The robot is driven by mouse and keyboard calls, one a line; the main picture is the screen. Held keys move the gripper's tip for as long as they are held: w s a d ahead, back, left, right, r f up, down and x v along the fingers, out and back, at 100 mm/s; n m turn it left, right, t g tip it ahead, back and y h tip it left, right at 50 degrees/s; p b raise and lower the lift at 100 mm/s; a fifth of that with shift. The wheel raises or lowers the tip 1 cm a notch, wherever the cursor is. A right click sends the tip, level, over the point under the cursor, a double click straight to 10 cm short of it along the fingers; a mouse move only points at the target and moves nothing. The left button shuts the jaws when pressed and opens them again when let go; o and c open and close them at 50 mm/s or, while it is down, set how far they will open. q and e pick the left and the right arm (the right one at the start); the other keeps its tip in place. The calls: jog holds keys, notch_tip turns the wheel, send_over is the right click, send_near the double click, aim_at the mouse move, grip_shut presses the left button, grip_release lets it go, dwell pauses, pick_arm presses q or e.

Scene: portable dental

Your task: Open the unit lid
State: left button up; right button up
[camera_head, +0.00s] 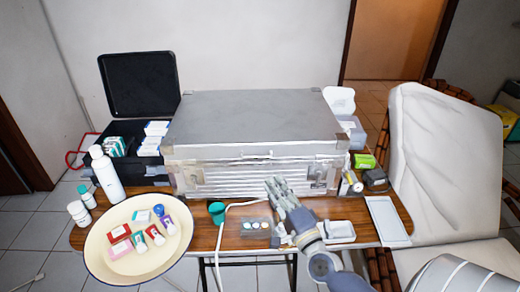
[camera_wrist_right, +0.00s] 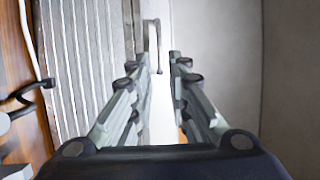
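The silver metal unit (camera_head: 250,150) stands on the wooden table with its grey lid (camera_head: 252,115) down and flat. A small handle or latch sits at the front edge of the lid; in the right wrist view this handle (camera_wrist_right: 155,42) shows ahead of the fingertips, on a pale edge strip. My right gripper (camera_head: 271,184) is in front of the unit's ribbed front face, below the lid's edge. In the right wrist view the fingers of this gripper (camera_wrist_right: 156,60) are apart with nothing between them. I cannot tell whether they touch the unit. My left gripper is not in view.
An enamel basin (camera_head: 100,262) with small boxes and tubes stands at the front left, near a white bottle (camera_head: 106,172). A green cup (camera_head: 217,212), white hose and small trays lie before the unit. An open black case (camera_head: 138,85) stands left, a white chair (camera_head: 440,160) right.

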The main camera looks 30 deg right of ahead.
jog(key=p+x, duration=0.1)
jog(key=x, duration=1)
jog(key=shift+p, duration=0.3)
jog(key=shift+f, duration=0.1)
grip_shut()
